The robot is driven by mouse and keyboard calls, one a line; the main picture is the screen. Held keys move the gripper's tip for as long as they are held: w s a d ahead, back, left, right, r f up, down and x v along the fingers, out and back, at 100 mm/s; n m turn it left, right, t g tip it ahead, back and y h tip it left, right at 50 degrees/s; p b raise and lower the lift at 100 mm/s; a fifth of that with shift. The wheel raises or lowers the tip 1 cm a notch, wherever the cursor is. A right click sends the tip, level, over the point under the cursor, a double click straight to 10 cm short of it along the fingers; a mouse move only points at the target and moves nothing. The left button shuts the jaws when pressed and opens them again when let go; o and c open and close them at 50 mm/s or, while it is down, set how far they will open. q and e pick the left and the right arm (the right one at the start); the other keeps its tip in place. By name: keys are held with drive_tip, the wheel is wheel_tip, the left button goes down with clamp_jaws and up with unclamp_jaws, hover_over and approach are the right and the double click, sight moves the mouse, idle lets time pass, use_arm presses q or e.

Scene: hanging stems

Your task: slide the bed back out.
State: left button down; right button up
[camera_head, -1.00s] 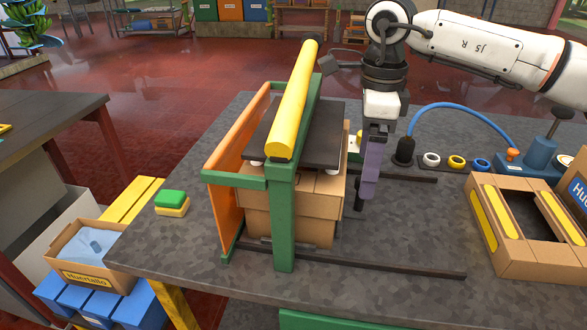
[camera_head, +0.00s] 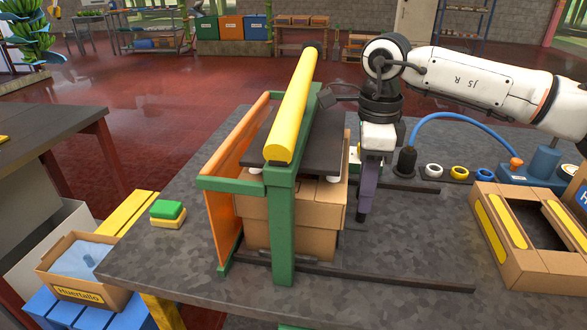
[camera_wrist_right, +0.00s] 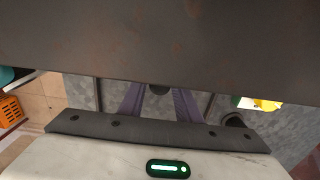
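A green press frame (camera_head: 282,228) with a yellow bar (camera_head: 296,105) and an orange side panel (camera_head: 238,140) stands on the table. A cardboard box (camera_head: 313,212) sits inside it, under a dark plate (camera_head: 318,150). The bed itself is mostly hidden beneath the box; dark rails (camera_head: 420,282) run out to the right. My right gripper (camera_head: 363,212) points down just right of the box. In the right wrist view, its purple fingers (camera_wrist_right: 160,100) stand apart with a dark knob (camera_wrist_right: 159,89) between them. Whether they clamp it is unclear. My left gripper is out of view.
An open carton with yellow strips (camera_head: 525,225) stands at the right. Several rings, including a yellow one (camera_head: 456,162), and a blue device with a cable (camera_head: 543,165) are behind it. Green and yellow sponges (camera_head: 167,212) lie left.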

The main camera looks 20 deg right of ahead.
drive_tip(key=c, duration=0.6)
drive_tip(key=shift+s+d, duration=0.5)
drive_tip(key=shift+d, duration=0.3)
drive_tip(key=shift+s+d, duration=0.45)
drive_tip(key=shift+d, duration=0.3)
drive_tip(key=shift+s+d, duration=0.5)
drive_tip(key=shift+d, duration=0.3)
drive_tip(key=shift+s+d, duration=0.4)
drive_tip(key=shift+d, duration=0.25)
drive_tip(key=shift+s+d, duration=0.55)
drive_tip(key=shift+d, duration=0.3)
drive_tip(key=shift+s+d, duration=0.5)
drive_tip(key=shift+d, duration=0.45)
